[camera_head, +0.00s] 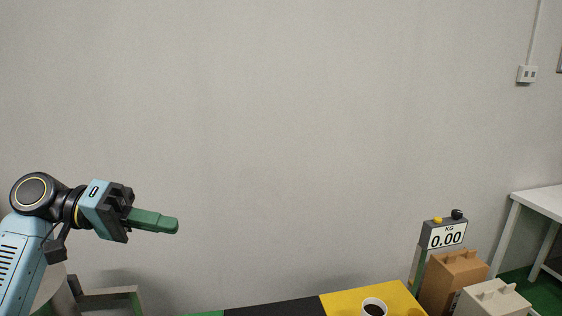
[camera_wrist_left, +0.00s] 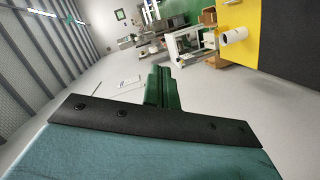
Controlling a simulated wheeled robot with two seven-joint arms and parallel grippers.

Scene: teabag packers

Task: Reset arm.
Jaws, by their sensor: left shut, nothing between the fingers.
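My left arm comes in from the left in the head view. My left gripper (camera_head: 165,224) has green fingers that are shut with nothing between them. It is held up in front of the grey wall, left of the table and apart from everything. In the left wrist view the green fingers (camera_wrist_left: 160,88) show closed together beyond the dark bracket. My right gripper is not in either view.
A table with a black and yellow top (camera_head: 345,302) is at the bottom. A white table (camera_head: 541,200) is at right.

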